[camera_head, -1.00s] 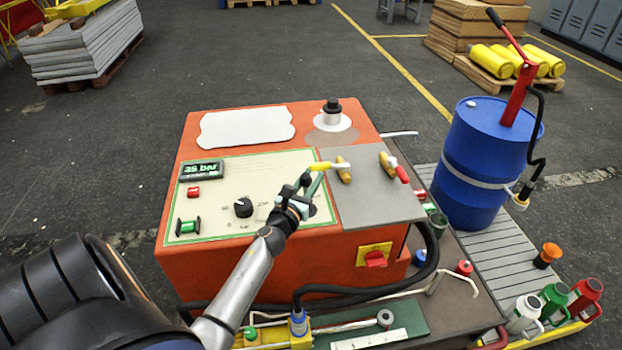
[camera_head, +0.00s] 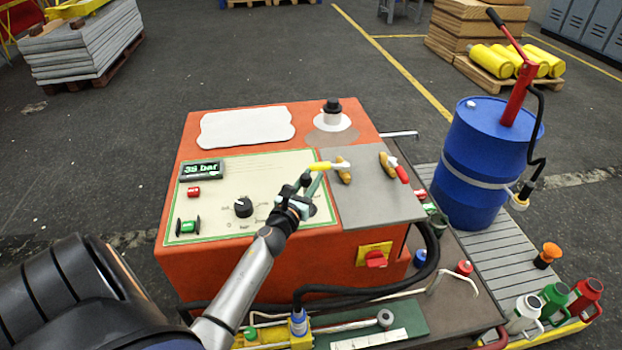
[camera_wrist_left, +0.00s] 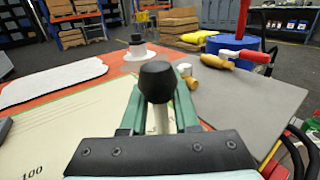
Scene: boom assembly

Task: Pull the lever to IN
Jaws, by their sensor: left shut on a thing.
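The lever has a black knob (camera_wrist_left: 157,80) on a pale shaft. It stands up between the green fingers of my left gripper (camera_wrist_left: 160,118) in the left wrist view. In the head view my left gripper (camera_head: 304,192) is at the right part of the cream control panel (camera_head: 225,185), shut on the lever. The dark knob (camera_head: 306,179) shows just above the fingers. The fingers hide the lever's lower shaft and its IN label. My right gripper is not in view.
The panel on the orange machine carries a 35 bar display (camera_head: 201,170) and a black dial (camera_head: 243,207). A blue drum (camera_head: 490,150) stands further right.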

